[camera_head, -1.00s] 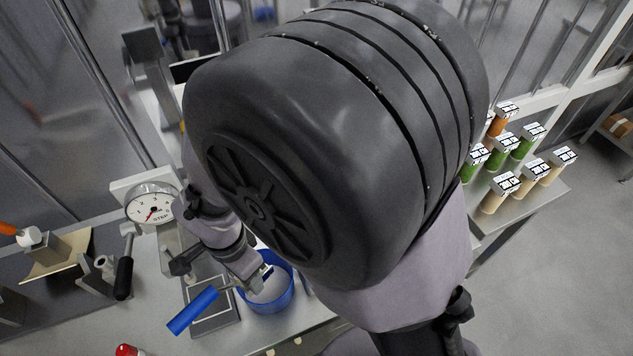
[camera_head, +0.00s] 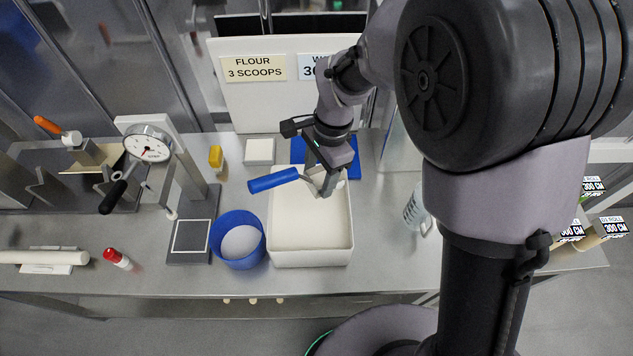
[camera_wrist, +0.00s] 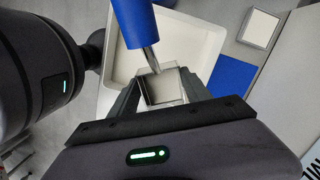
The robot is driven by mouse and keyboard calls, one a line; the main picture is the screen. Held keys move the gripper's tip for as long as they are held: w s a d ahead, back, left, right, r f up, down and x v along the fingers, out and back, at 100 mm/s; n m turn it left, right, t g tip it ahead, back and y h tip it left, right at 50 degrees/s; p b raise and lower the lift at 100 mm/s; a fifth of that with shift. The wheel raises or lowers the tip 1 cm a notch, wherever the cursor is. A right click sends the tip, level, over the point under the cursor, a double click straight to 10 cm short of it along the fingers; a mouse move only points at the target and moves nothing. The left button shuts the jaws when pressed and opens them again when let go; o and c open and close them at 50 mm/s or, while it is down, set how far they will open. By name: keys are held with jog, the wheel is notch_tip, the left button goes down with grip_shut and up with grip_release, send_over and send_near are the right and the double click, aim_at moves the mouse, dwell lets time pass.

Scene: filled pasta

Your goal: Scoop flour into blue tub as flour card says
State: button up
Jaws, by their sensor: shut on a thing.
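My gripper (camera_head: 322,182) is shut on a scoop with a blue handle (camera_head: 272,180); in the wrist view the blue handle (camera_wrist: 133,20) rises from between the fingers. The scoop is over the back part of a white flour bin (camera_head: 350,258). The bin's flour (camera_head: 308,222) looks flat; whether the scoop touches it I cannot tell. The blue tub (camera_head: 222,258) stands just left of the bin with white flour (camera_head: 240,242) inside. The flour card (camera_head: 254,68) on the back board reads "FLOUR 3 SCOOPS".
A dial press (camera_head: 150,142) stands left of the tub. A second card (camera_head: 312,67) is partly hidden by my arm. A blue mat (camera_head: 343,150) lies behind the bin, a clear jug (camera_head: 414,212) to its right. A red-capped shaker (camera_head: 118,258) sits front left.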

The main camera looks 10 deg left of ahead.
jog(key=shift+s+a+f, duration=0.1)
jog(key=shift+a+f, duration=0.15)
jog(key=shift+f, duration=0.05)
jog(key=f+b, duration=0.6)
jog(key=f, duration=0.1)
jog(key=f+b, duration=0.6)
jog(key=f, duration=0.1)
jog(key=shift+a+f, duration=0.2)
jog(key=shift+f, duration=0.15)
notch_tip(320, 180, up, 14)
jog(key=p, duration=1)
jog(key=shift+f+p, duration=0.25)
jog(key=shift+p, duration=0.15)
jog(key=shift+f, duration=0.1)
